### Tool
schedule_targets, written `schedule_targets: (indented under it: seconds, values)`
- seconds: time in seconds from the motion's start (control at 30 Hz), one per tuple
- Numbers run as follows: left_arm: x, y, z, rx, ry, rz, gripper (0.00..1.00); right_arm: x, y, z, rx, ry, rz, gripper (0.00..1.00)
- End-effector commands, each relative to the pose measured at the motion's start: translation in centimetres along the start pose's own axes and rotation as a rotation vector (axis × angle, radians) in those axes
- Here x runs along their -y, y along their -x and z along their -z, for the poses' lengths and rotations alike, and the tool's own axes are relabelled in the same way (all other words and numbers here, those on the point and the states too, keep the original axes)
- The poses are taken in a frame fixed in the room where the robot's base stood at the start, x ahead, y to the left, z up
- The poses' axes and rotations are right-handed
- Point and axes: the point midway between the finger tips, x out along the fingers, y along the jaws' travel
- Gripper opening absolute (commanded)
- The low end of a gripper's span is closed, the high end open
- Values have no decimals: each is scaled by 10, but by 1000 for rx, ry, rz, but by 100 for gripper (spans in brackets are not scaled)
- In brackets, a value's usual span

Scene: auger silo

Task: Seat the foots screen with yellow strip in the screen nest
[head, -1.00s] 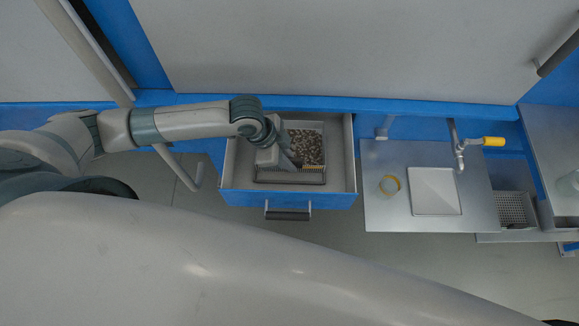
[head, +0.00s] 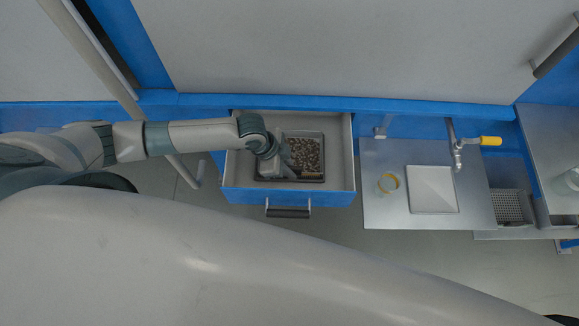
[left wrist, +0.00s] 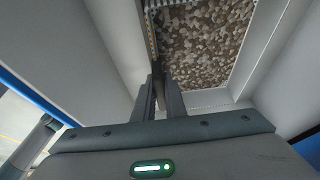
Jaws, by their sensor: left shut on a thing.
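The foots screen (head: 306,152), a rectangular tray full of brown pieces, is inside the open blue drawer (head: 342,150). My left gripper (head: 286,170) is shut on the screen's edge at the left front. In the left wrist view, the fingers (left wrist: 158,88) close on the wall beside the brown pieces (left wrist: 200,40). A dark rim around the screen may be the screen nest; I cannot tell whether the screen rests fully in it. My right gripper is out of view.
The drawer front has a dark handle (head: 288,213). A yellow-handled tap (head: 490,141) and a mesh basket (head: 511,207) stand further right.

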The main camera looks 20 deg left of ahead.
Motion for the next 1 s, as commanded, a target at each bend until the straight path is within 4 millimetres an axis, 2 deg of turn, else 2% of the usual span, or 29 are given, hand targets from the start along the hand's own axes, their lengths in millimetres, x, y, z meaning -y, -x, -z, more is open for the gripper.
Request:
schedule_targets:
  seconds: [0.4,0.43,0.5,1.0]
  values:
    - [0,-4,-2,-1,-1,1,0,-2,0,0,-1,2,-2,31]
    - [0,-4,-2,1,-1,0,18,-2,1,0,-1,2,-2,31]
    - [0,-3,-2,0,-1,0,30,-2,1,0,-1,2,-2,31]
    - [0,-6,-3,1,-1,1,30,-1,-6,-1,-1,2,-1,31]
